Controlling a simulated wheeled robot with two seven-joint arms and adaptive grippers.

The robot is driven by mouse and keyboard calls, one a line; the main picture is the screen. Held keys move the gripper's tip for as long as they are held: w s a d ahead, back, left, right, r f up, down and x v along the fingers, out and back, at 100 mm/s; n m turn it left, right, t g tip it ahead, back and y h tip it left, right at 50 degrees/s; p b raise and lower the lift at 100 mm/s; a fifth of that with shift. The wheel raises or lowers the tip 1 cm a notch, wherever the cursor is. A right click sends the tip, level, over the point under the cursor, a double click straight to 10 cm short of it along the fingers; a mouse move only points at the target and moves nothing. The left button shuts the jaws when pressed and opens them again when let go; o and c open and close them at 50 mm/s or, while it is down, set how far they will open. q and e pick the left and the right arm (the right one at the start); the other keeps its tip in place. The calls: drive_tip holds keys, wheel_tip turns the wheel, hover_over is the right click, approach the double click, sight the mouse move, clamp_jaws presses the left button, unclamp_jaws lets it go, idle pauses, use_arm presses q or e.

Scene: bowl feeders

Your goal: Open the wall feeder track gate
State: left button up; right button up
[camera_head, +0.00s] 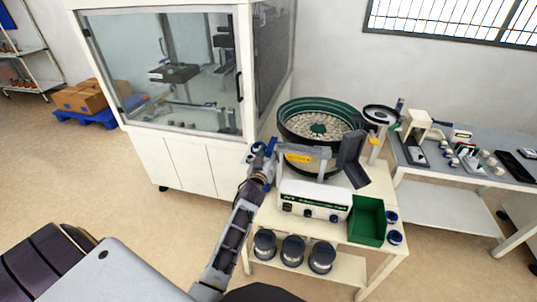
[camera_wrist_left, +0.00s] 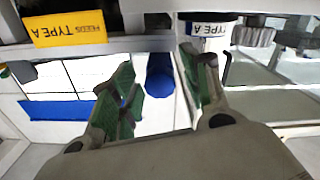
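A large bowl feeder with a green rim (camera_head: 318,107) holds many pale parts. Its grey track (camera_head: 322,153) runs left and carries a yellow label, which reads TYPE A in the left wrist view (camera_wrist_left: 68,27). My left gripper (camera_head: 262,152) is at the track's left end. In the left wrist view its green-padded fingers (camera_wrist_left: 160,62) are apart, with a blue cylindrical piece (camera_wrist_left: 160,76) visible between them. I cannot tell whether they touch it, or which part is the gate. My right gripper is not in view.
A glass-walled machine cabinet (camera_head: 165,70) stands left of the feeder. A white control box (camera_head: 313,200) and a green bin (camera_head: 367,221) are on the feeder stand. A smaller bowl (camera_head: 380,114) and a grey table (camera_head: 470,150) are right.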

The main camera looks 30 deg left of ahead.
use_arm(q)
drive_tip(key=c, duration=0.4)
clamp_jaws()
drive_tip(key=shift+s, duration=0.25)
drive_tip(key=shift+s+d+p, duration=0.2)
drive_tip(key=shift+s+p, duration=0.2)
drive_tip(key=shift+s, duration=0.25)
drive_tip(key=shift+s+d, duration=0.1)
drive_tip(key=shift+s, duration=0.55)
drive_tip(key=shift+o, duration=1.3)
unclamp_jaws()
drive_tip(key=shift+o, duration=1.3)
drive_tip(key=shift+d, duration=0.1)
drive_tip(key=shift+r, duration=0.1)
wheel_tip(320, 180, up, 10)
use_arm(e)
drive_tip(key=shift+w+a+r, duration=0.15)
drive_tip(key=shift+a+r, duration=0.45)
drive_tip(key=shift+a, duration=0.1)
